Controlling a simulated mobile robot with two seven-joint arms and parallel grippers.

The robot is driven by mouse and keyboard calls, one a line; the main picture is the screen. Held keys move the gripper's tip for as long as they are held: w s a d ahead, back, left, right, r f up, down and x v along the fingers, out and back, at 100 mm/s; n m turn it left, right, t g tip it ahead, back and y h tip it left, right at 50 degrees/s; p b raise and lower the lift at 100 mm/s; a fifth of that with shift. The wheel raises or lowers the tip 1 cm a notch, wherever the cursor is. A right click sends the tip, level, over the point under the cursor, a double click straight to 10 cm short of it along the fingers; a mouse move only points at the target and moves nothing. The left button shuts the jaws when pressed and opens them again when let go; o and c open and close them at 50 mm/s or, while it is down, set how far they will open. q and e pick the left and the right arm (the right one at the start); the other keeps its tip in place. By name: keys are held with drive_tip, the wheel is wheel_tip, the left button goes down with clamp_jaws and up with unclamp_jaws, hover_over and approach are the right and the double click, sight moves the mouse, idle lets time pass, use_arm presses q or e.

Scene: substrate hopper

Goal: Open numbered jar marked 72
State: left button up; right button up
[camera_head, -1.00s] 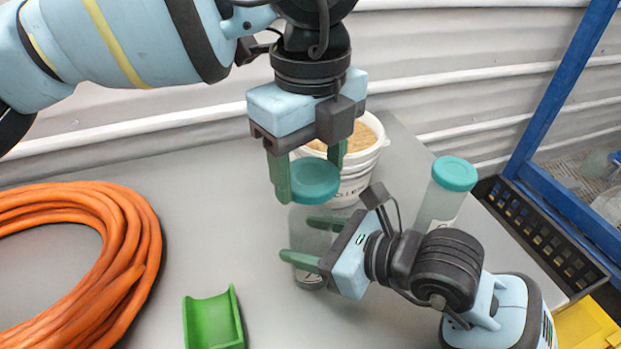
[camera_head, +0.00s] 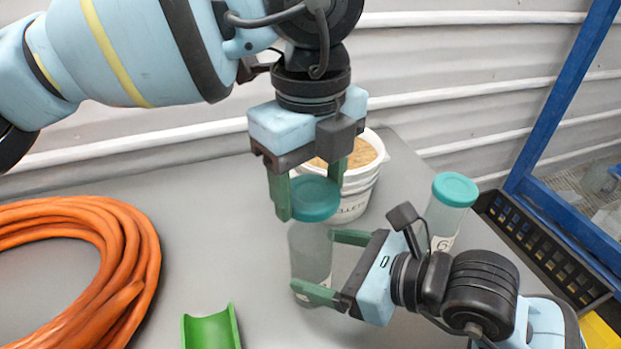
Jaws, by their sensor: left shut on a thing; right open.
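A clear jar (camera_head: 311,248) stands upright on the grey table, below a teal lid (camera_head: 316,200). My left gripper (camera_head: 309,190) points down from above and is shut on this lid. I cannot tell whether the lid still touches the jar's rim. The jar's label is mostly hidden behind a finger, so its number is unreadable. My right gripper (camera_head: 313,262) comes in from the right and is open. Its near finger crosses in front of the jar's lower part, and its far finger ends by the jar's right edge.
A second teal-lidded jar (camera_head: 450,207), its label starting with 6, stands at the right behind my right gripper. A white bucket of pellets (camera_head: 355,198) stands behind. An orange cable coil (camera_head: 130,240) and a green trough (camera_head: 212,331) lie left. A black crate (camera_head: 540,245) borders the table's right.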

sight(311, 200)
use_arm(q)
wheel_tip(311, 200, up, 2)
drive_tip(key=shift+s+p, duration=0.1)
drive_tip(key=shift+p, duration=0.4)
use_arm(e)
drive_tip(key=v, duration=0.6)
drive_tip(key=shift+r, duration=0.1)
use_arm(q)
drive_tip(key=shift+t, duration=0.4)
drive_tip(key=r+p, duration=0.1)
drive_tip(key=r, duration=0.1)
drive_tip(key=s+r, duration=0.1)
drive_tip(key=r, duration=0.1)
drive_tip(key=shift+p, duration=0.4)
drive_tip(key=shift+s+r, duration=0.1)
drive_tip(key=shift+r, duration=0.45)
use_arm(e)
drive_tip(key=v, duration=0.3)
use_arm(q)
drive_tip(key=shift+f, duration=0.1)
